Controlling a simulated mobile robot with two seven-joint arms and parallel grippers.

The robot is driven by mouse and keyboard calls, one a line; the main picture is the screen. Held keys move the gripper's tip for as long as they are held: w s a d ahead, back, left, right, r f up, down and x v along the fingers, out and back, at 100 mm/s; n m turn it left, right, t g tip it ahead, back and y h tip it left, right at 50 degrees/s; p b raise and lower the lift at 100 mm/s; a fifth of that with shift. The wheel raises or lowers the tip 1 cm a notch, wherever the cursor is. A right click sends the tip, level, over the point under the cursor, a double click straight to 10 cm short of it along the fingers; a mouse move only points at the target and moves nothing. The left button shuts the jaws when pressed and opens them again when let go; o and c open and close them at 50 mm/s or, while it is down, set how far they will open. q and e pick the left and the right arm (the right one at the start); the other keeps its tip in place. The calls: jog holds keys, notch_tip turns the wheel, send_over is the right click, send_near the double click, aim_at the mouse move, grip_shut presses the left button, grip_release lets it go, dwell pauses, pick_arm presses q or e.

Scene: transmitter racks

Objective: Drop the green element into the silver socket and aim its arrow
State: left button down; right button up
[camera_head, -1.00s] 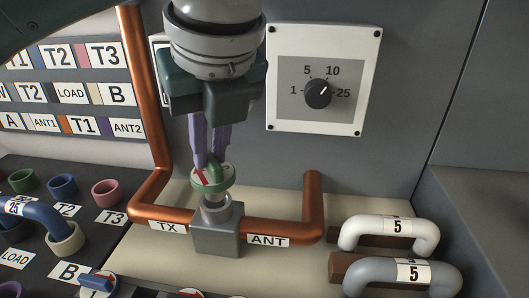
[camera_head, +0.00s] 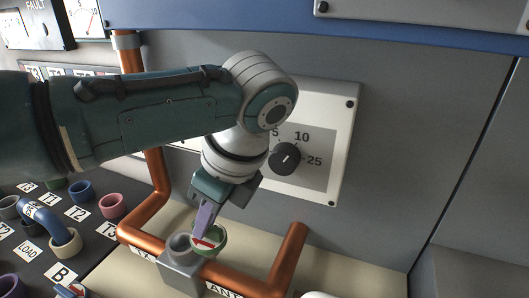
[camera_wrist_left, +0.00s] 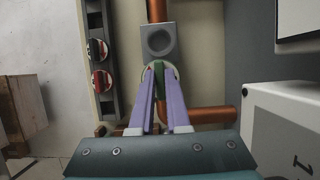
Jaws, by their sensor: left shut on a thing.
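The green element (camera_head: 221,243) is a short round plug with a white face and a red arrow mark. My left gripper (camera_head: 205,222) is shut on it with purple fingers, and it sits tilted in the head view. The silver socket (camera_head: 178,270) is a grey block with a round open mouth in the copper pipe. The element appears just right of the mouth, apart from it, over the ANT side; its exact height is unclear. In the left wrist view the green element (camera_wrist_left: 159,78) is between the fingertips, and the socket (camera_wrist_left: 158,42) lies just beyond, mouth empty. My right gripper is not in view.
Copper pipe (camera_head: 285,262) runs on both sides of the socket and rises at the right. A dial panel (camera_head: 337,150) is on the wall behind my arm. A dark rack with coloured rings (camera_head: 80,190) is at left. Red-marked round elements (camera_wrist_left: 102,80) sit in a strip.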

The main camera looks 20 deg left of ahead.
pick_arm(q)
jog(key=a+f+b, duration=0.1)
jog(key=a+b, duration=0.1)
jog(key=a+f+b, duration=0.1)
jog(key=a, duration=0.1)
jog(key=a+f+b, duration=0.2)
jog(key=shift+w+a+b, duration=0.15)
jog(key=shift+w+b, duration=0.15)
jog(key=shift+b, duration=0.05)
jog(key=shift+r, duration=0.2)
jog(key=shift+f, duration=0.1)
jog(key=c, duration=1.3)
grip_release()
jog(key=shift+f, duration=0.1)
jog(key=shift+c, duration=0.2)
jog(key=o, duration=0.4)
jog(key=shift+o, duration=0.2)
